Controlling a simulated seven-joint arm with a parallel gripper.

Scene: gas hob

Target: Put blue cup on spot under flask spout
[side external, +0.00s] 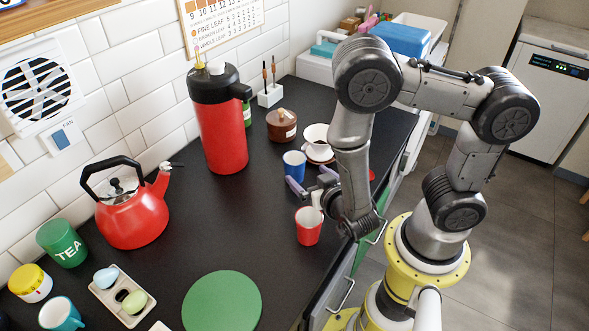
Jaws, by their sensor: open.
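The blue cup (294,164) stands upright on the dark counter, right of the flask and near the white cup. The tall red flask (222,130) has a black top, and its spout (241,92) points right. The counter below the spout looks bare, and I see no clear marking there. My gripper (310,180) is open, with its pale purple fingers low over the counter just in front of the blue cup. It holds nothing that I can see. Whether a finger touches the cup is unclear.
A red cup (308,227) stands just in front of my gripper. A white cup (317,136) on a saucer and a brown pot (281,125) stand behind the blue cup. A red kettle (133,215) and a green disc (222,302) are left. The middle counter is clear.

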